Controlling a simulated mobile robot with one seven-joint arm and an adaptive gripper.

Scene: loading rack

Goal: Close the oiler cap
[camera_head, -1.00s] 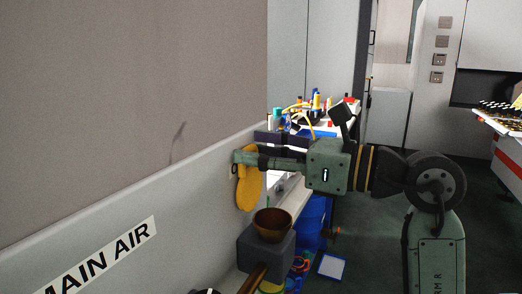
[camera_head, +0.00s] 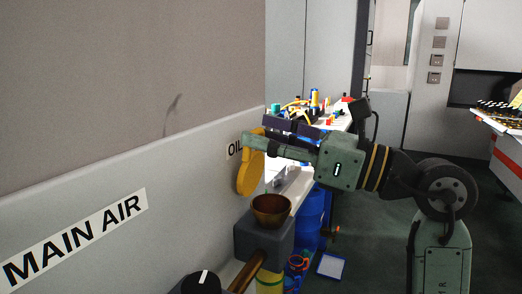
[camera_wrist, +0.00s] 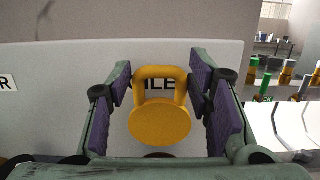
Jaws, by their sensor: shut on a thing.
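The oiler cap (camera_head: 250,175) is a yellow round disc with a loop handle. It stands upright, swung open, beside and above a brown cup (camera_head: 271,209) on a dark grey block. In the wrist view the cap (camera_wrist: 160,122) faces me, and its loop sits between my purple finger pads. My gripper (camera_wrist: 160,80) is shut on the cap's loop, with one finger on each side. In the head view my gripper (camera_head: 256,141) reaches in from the right at the top of the cap. The cup is mostly hidden below the cap in the wrist view.
The grey wall panel (camera_head: 190,175) with a "MAIN AIR" label (camera_head: 75,238) runs along the left. A black knob (camera_head: 202,282) and a brass pipe are below. A cluttered table (camera_head: 325,115) and a blue barrel (camera_head: 312,212) stand behind. Open floor lies to the right.

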